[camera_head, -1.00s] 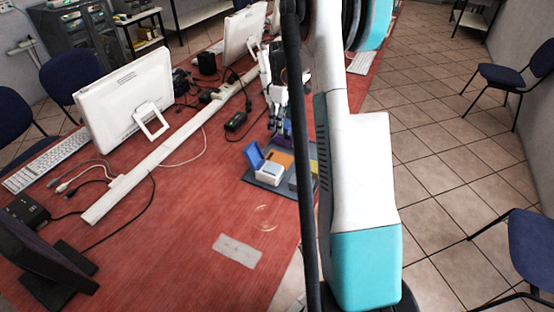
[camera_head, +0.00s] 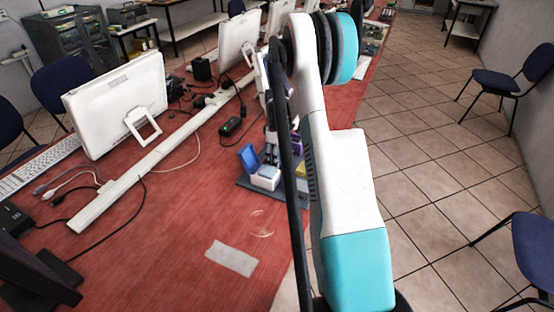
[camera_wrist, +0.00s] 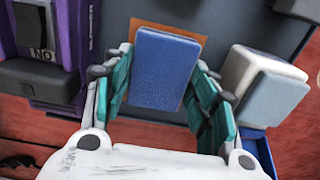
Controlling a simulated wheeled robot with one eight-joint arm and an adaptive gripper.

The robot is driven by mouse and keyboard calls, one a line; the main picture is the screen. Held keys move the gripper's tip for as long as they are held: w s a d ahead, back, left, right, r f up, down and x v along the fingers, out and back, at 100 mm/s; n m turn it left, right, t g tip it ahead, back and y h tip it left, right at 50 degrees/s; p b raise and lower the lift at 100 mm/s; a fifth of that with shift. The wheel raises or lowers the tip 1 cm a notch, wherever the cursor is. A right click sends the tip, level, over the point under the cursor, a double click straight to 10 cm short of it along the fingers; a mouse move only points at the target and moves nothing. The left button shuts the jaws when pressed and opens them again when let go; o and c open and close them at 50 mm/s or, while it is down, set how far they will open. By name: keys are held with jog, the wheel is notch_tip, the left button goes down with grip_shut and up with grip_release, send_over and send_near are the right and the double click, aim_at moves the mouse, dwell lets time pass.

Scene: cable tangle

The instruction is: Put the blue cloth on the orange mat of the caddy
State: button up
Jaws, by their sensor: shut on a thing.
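The blue cloth (camera_wrist: 165,72), a flat folded rectangle, is between the teal fingers of my gripper (camera_wrist: 160,64) in the wrist view. The gripper is shut on it. The cloth lies over the orange mat (camera_wrist: 187,33), whose edges show around it; whether it touches the mat I cannot tell. The mat is on the dark grey caddy (camera_wrist: 228,22). In the head view my gripper (camera_head: 270,152) is over the caddy (camera_head: 247,186), and the mat and cloth are hidden or too small to tell.
A white block with a grey-blue top (camera_wrist: 262,85) stands close to the right finger. A blue upright piece (camera_head: 249,157) is beside it. A purple box (camera_wrist: 60,50) with dark parts is on the left.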

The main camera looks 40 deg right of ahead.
jog(key=shift+f, duration=0.2)
jog(key=o, duration=0.9)
jog(key=shift+o, duration=0.2)
jog(key=shift+r, duration=0.1)
notch_tip(320, 180, up, 12)
jog(key=p, duration=0.4)
